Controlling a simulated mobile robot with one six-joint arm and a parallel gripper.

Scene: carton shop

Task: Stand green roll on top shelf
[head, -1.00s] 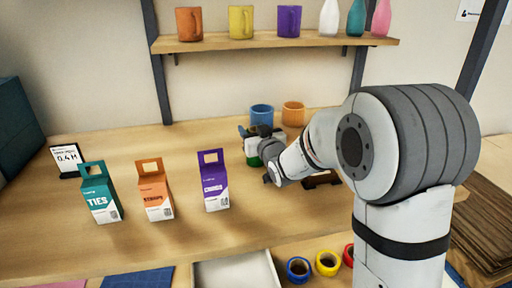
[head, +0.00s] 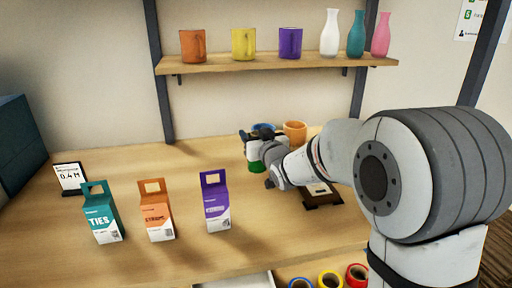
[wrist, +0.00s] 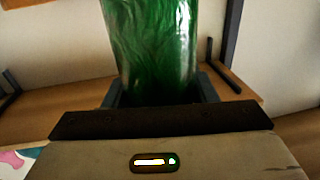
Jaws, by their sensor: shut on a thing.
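My gripper (head: 256,148) is shut on the green roll (wrist: 152,45). In the wrist view the roll stands upright, shiny and wrinkled, between the jaws, and its top is cut off by the frame. In the head view the roll (head: 255,167) shows as a green patch below the jaws, the rest hidden by the gripper. It is held over the wooden counter, in front of the mugs; whether it touches the counter I cannot tell. The wooden shelf (head: 215,67) on the wall is higher and behind the gripper.
The shelf holds orange, yellow and purple mugs and white, teal and pink vases (head: 380,36). A blue mug (head: 263,127) and an orange mug (head: 295,132) stand behind my gripper. Teal, orange and purple cartons (head: 215,202) stand left. Coloured tape rolls (head: 329,281) lie at the front.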

